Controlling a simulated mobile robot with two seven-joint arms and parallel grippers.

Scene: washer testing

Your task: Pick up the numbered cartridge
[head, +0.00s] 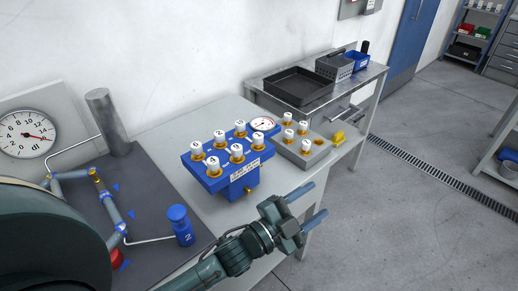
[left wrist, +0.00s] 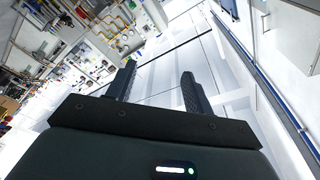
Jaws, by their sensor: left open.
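Several white-topped cartridges with brass collars stand in a blue block (head: 236,176). Some carry numbers on top, such as the cartridge marked 2 (head: 219,137) and the one marked 4 (head: 213,166). More white-topped cartridges (head: 303,128) stand in a grey block (head: 303,153) to the right. My left gripper (head: 309,205) is open and empty, in front of and to the right of the blue block, near the table's front edge. Its two fingers also show in the left wrist view (left wrist: 158,88), with nothing between them. My right gripper is not in view.
A pressure gauge (head: 263,124) sits at the blue block's back right. A blue cylinder marked 2 (head: 180,226) stands at its left. A large dial (head: 27,134) and a metal cylinder (head: 107,122) are at the far left. A black tray (head: 298,87) lies on a metal table behind.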

